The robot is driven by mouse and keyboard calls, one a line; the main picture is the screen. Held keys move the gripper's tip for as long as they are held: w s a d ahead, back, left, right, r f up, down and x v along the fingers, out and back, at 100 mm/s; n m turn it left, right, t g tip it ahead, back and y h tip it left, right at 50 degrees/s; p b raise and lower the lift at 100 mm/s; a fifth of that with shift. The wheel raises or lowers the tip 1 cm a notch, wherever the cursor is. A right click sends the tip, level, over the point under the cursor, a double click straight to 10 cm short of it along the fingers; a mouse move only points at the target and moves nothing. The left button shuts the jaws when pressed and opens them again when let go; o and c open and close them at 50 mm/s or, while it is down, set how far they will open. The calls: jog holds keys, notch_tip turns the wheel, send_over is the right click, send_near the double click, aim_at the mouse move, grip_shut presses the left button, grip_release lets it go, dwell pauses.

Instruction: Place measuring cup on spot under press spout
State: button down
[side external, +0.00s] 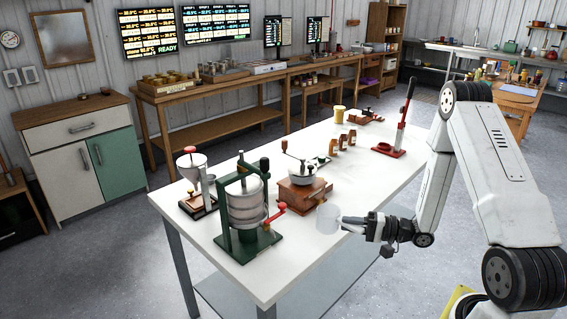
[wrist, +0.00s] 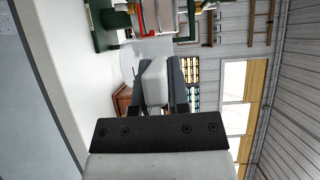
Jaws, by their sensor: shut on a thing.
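The measuring cup (side external: 328,218) is clear and translucent. My gripper (side external: 347,224) is shut on its handle side and holds it out over the front edge of the white table, to the right of the press. The cup also shows, pale and partly see-through, in the wrist view (wrist: 131,62), beyond the gripper fingers (wrist: 152,108). The press (side external: 244,203) has a green frame, a pale cylinder and a red handle, and stands at the table's near left. Part of it shows at the top of the wrist view (wrist: 155,18). I cannot make out its spout or the spot under it.
A wooden grinder (side external: 299,194) stands just behind the cup. Another hand-cranked device (side external: 195,182) is left of the press. The white table (side external: 280,262) is bare in front of the press.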

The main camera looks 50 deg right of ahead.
jog(key=s+f, duration=0.4)
jog(key=f, duration=0.8)
jog(key=shift+s+a, duration=0.15)
jog(key=shift+s, duration=0.05)
jog(key=x, duration=1.3)
jog(key=shift+w+a, duration=0.25)
jog(key=shift+w, duration=0.05)
jog(key=shift+w, duration=0.1)
jog(key=x, duration=0.3)
jog(key=shift+w+a, duration=0.25)
jog(key=shift+a, duration=0.05)
jog(key=shift+w+a, duration=0.1)
jog(key=shift+w, duration=0.15)
jog(key=shift+f, duration=0.25)
jog(key=shift+f, duration=0.15)
